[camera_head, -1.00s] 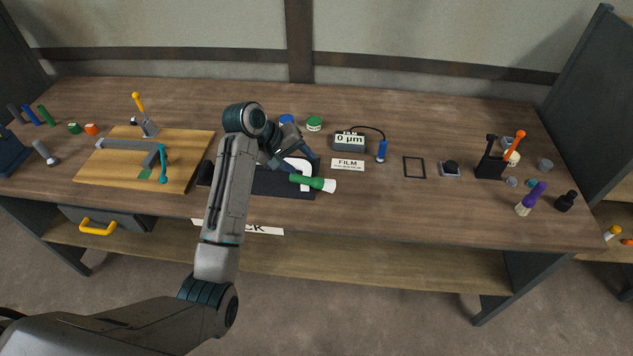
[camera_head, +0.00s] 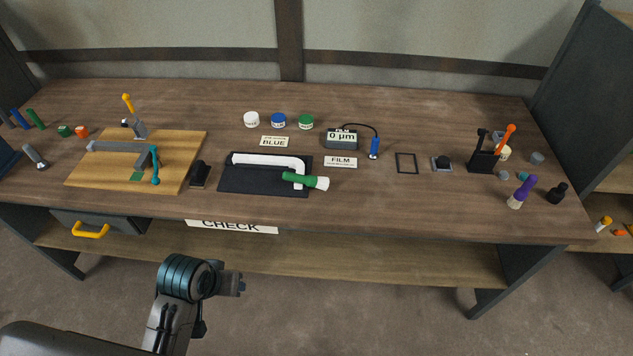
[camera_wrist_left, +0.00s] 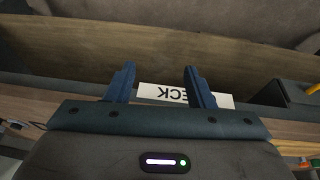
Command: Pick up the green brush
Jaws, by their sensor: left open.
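The green brush (camera_head: 299,180) has a green handle and a white tip. It lies at the right end of a black mat (camera_head: 237,187), against the lower right end of a white bent part (camera_head: 268,159). My left gripper (camera_head: 241,284) is in front of the bench, below the tabletop edge and well away from the brush. In the left wrist view its two blue fingers (camera_wrist_left: 158,80) are apart with nothing between them. The brush cannot be made out in that view. My right gripper is in neither view.
A wooden board (camera_head: 108,178) with a clamp stands left of the mat, with a dark block (camera_head: 200,174) between. Blue (camera_head: 278,121), white and green-lidded jars stand behind. The bench's front edge and CHECK label (camera_head: 232,227) are near my gripper.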

